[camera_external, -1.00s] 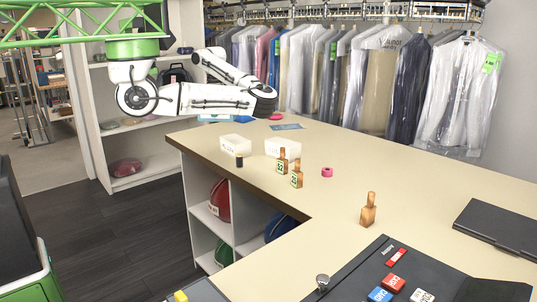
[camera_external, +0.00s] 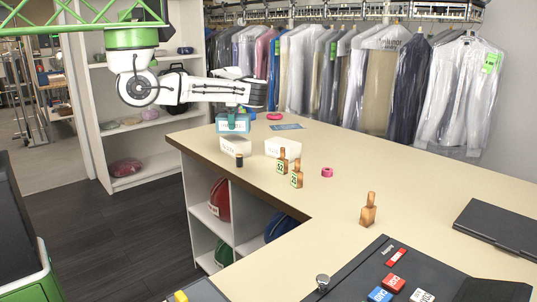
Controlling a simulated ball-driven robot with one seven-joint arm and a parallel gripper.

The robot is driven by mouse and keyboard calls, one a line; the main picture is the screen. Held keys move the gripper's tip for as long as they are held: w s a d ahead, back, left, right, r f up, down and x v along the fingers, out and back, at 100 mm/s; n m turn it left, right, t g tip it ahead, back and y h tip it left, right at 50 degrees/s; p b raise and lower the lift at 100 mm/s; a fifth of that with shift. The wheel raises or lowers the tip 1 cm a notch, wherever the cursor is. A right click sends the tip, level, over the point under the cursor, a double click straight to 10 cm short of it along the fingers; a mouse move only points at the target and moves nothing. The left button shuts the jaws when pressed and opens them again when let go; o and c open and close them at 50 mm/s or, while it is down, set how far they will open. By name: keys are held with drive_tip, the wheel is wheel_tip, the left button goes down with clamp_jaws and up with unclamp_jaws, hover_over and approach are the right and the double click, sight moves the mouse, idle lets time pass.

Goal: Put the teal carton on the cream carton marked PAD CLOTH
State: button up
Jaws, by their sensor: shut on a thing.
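The teal carton (camera_external: 233,125) is at the far left end of the counter, directly above or on the left cream carton (camera_external: 234,147). I cannot tell whether the two touch. My gripper (camera_external: 232,114) comes down from my arm at the carton's top and is shut on it; the fingers are small and partly lost against the teal. A second cream carton (camera_external: 282,148) stands to the right. Both cream cartons bear dark print too small to read, so I cannot tell which is marked PAD CLOTH.
A dark spool (camera_external: 239,160) stands in front of the left cream carton. Wooden blocks with green tags (camera_external: 296,175) stand near the right one. A pink roll (camera_external: 327,172) and a brown bottle-shaped block (camera_external: 368,211) are farther right. The counter's middle is clear.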

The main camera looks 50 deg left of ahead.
drive_tip(key=shift+w+f, duration=0.25)
drive_tip(key=shift+w+f+p, duration=0.1)
drive_tip(key=shift+f+p, duration=0.5)
drive_tip(key=shift+f, duration=1)
drive_tip(key=o, duration=0.8)
drive_tip(key=shift+f, duration=0.15)
wheel_tip(320, 180, up, 12)
drive_tip(key=shift+r+b, duration=0.15)
drive_tip(key=shift+b, duration=0.95)
